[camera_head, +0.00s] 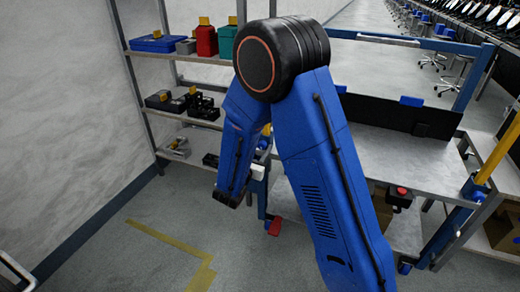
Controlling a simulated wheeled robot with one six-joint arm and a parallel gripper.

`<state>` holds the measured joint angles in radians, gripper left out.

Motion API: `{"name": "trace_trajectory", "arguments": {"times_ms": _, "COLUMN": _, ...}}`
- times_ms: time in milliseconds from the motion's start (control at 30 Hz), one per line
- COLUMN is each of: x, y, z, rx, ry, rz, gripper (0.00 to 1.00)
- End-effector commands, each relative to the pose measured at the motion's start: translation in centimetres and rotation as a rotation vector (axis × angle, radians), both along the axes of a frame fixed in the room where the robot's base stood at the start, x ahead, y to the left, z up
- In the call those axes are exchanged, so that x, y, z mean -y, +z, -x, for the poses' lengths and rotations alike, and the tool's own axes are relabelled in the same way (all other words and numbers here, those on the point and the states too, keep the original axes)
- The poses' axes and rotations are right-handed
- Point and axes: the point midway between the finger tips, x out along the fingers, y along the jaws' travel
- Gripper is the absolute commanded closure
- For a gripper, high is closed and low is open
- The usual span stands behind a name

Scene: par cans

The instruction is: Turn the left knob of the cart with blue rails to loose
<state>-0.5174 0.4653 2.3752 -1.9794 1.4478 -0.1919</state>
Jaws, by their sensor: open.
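My blue arm bends over in the middle of the head view, and its far section hangs down to a black end. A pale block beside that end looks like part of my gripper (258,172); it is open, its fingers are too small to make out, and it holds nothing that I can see. The cart with blue rails (473,78) stands at the right, with a grey top and blue posts. A red part (274,226) shows low on its left side, partly beside my arm; I cannot tell whether it is the left knob. My arm hides much of the cart's left side.
A metal shelf (180,57) with boxes and a red canister (206,41) stands by the left wall. A yellow pole (498,150) rises at the right.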

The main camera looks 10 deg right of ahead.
Motion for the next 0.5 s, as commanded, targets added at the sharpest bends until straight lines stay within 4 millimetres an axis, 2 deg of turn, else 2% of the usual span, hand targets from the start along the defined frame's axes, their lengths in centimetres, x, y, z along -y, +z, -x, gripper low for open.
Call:
{"name": "trace_trajectory", "arguments": {"times_ms": 67, "x": -0.01, "y": 0.00, "z": 0.01, "rx": 0.000, "ry": 0.000, "rz": 0.000, "gripper": 0.55}}
{"name": "trace_trajectory", "arguments": {"times_ms": 100, "x": -0.01, "y": 0.00, "z": 0.01, "rx": 0.000, "ry": 0.000, "rz": 0.000, "gripper": 0.60}}
{"name": "trace_trajectory", "arguments": {"times_ms": 267, "x": 0.00, "y": 0.01, "z": 0.02, "rx": 0.000, "ry": 0.000, "rz": 0.000, "gripper": 0.97}}
{"name": "trace_trajectory", "arguments": {"times_ms": 500, "x": 0.00, "y": 0.02, "z": 0.02, "rx": -0.007, "ry": -0.001, "rz": 0.009, "gripper": 0.97}}
